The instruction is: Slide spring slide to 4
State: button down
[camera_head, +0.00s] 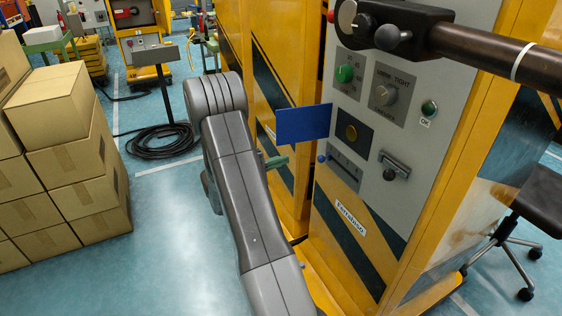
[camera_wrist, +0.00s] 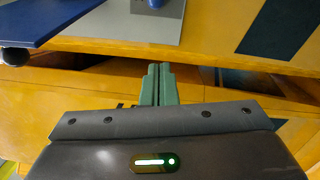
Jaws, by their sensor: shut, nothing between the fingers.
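The spring slide is most likely the dark grey slotted plate (camera_head: 343,169) low on the left of the panel in the head view. A small blue knob (camera_head: 321,158) sits at its left end. Any scale numbers are too small to read. My gripper (camera_head: 279,162) is shut and empty, with green fingers, left of the blue knob and apart from it. In the wrist view my gripper (camera_wrist: 158,68) points at the yellow cabinet front, and a blue knob (camera_wrist: 154,3) is cut off at the top edge, beyond the fingertips.
A blue plate (camera_head: 303,124) sticks out left of the panel, just above my gripper. A metal latch (camera_head: 394,166) lies right of the slide. A dark bar (camera_head: 490,45) crosses the upper right. Cardboard boxes (camera_head: 65,150) stand left, with open floor (camera_head: 170,220) between.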

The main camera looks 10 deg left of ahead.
jog(key=d+r, duration=0.1)
jog(key=d, duration=0.7)
jog(key=shift+w+d+b, duration=0.3)
jog(key=shift+w+b, duration=0.05)
jog(key=s+d+b, duration=0.6)
jog(key=s+d, duration=0.1)
jog(key=s, duration=0.3)
jog(key=shift+s, duration=0.3)
